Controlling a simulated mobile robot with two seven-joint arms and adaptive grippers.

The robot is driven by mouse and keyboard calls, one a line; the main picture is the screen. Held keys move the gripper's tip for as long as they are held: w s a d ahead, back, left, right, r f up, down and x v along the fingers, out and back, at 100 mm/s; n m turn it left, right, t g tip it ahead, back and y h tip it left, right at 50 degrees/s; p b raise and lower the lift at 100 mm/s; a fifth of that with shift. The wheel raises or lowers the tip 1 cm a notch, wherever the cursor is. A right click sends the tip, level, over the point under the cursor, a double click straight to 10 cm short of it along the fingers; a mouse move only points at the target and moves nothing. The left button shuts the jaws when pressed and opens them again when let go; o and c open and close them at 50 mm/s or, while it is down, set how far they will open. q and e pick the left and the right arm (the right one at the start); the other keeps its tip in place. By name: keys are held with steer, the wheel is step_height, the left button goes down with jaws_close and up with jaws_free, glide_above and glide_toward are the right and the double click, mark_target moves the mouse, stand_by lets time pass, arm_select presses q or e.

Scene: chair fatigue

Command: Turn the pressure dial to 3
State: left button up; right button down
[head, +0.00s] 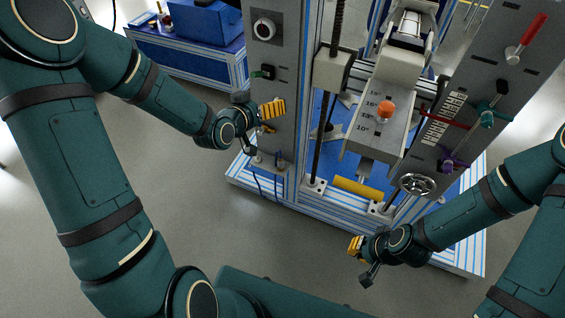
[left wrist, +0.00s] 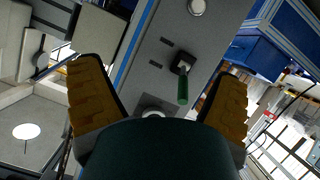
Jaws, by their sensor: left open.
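A round white dial (head: 264,27) on a dark square plate sits high on the grey left panel (head: 276,110). I cannot read any numbers on it. In the left wrist view a pale round knob (left wrist: 197,7) shows at the top edge, above a lever with a green handle (left wrist: 182,88). The green lever (head: 264,72) is below the dial in the head view. My left gripper (head: 270,117) is open and empty in front of the panel, below the lever and dial. Its two yellow-padded fingers also show in the left wrist view (left wrist: 160,70). My right gripper (head: 358,258) is low, in front of the machine, apart from it.
A numbered sloping part with an orange knob (head: 385,108) is at centre right. The right panel carries a red lever (head: 526,40), teal and purple handles, and a handwheel (head: 417,184). A blue box (head: 205,18) stands on a bench behind left. Grey floor is clear in front.

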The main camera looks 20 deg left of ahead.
arm_select(q)
steer(key=s+d+f+g+h, duration=0.1)
steer(key=s+d+f+g, duration=0.4)
steer(key=f, duration=0.7)
steer(key=s+d, duration=0.2)
steer(key=d, duration=0.1)
steer(key=shift+s+f+g+p, duration=0.2)
steer(key=shift+s+g+p, duration=0.1)
steer(key=shift+s+p, duration=0.1)
steer(key=shift+d, duration=0.1)
steer(key=s+d+f+g, duration=0.3)
steer(key=s+f, duration=0.1)
steer(key=s, duration=0.2)
steer(key=s+d+f+g, duration=0.3)
steer(key=s+f, duration=0.1)
steer(key=s, duration=0.2)
steer(key=shift+s+f, duration=0.35)
steer(key=shift+s, duration=0.05)
